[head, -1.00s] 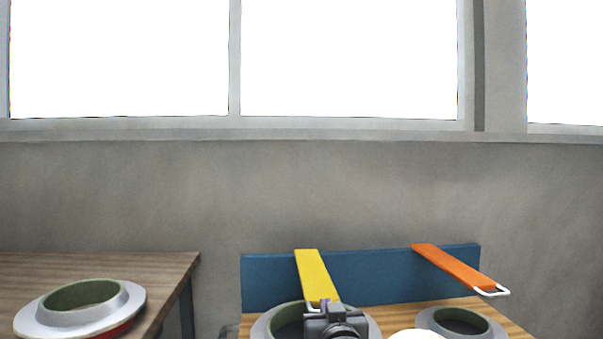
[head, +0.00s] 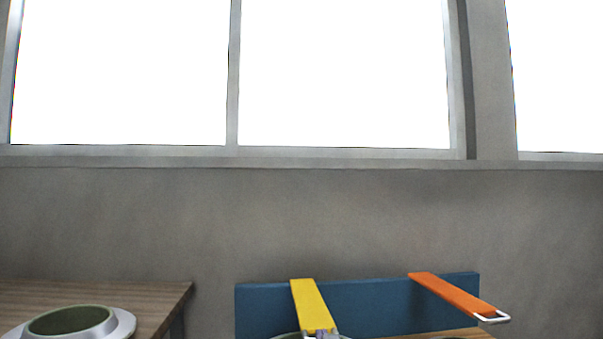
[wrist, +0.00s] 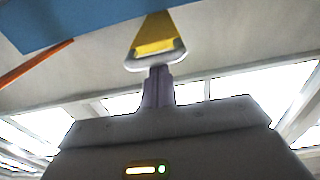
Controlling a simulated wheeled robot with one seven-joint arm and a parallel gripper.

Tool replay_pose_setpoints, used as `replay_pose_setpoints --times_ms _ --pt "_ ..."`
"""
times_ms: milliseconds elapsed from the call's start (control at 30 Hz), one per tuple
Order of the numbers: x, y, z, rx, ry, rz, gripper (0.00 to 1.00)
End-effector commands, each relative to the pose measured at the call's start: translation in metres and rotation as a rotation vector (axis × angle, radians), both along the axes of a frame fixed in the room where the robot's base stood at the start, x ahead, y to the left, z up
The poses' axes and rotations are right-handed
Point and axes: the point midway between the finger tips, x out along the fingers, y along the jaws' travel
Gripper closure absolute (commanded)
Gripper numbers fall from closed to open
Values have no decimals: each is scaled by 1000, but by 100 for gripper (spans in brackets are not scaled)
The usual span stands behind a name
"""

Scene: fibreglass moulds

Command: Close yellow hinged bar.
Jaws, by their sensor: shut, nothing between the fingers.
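The yellow hinged bar (head: 312,306) slants from the top of the blue back panel (head: 370,305) toward me, raised over the bench, with a metal loop handle at its near end. In the wrist view the yellow bar (wrist: 155,35) is seen end-on, with its pale handle (wrist: 155,63) just beyond my fingertips. My gripper (wrist: 158,70) is shut and empty, its fingers close to the handle; I cannot tell whether they touch it. In the head view only the tip of my gripper (head: 322,335) shows at the bottom edge, beside the handle.
An orange bar (head: 453,295) with a wire handle is raised to the right on the same panel; it also shows in the wrist view (wrist: 35,63). A brown table (head: 95,292) at left carries a ring-shaped mould (head: 120,325). A grey wall and windows stand behind.

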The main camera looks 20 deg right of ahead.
Motion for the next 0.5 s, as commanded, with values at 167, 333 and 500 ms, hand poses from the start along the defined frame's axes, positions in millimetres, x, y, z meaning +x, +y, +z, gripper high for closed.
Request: replay_pose_setpoints --times_ms 167,333,500 --pt "-2 0 -11 8 50 -2 100" --pt "-5 0 20 4 26 -2 100" --pt "-17 2 32 2 8 -3 100"
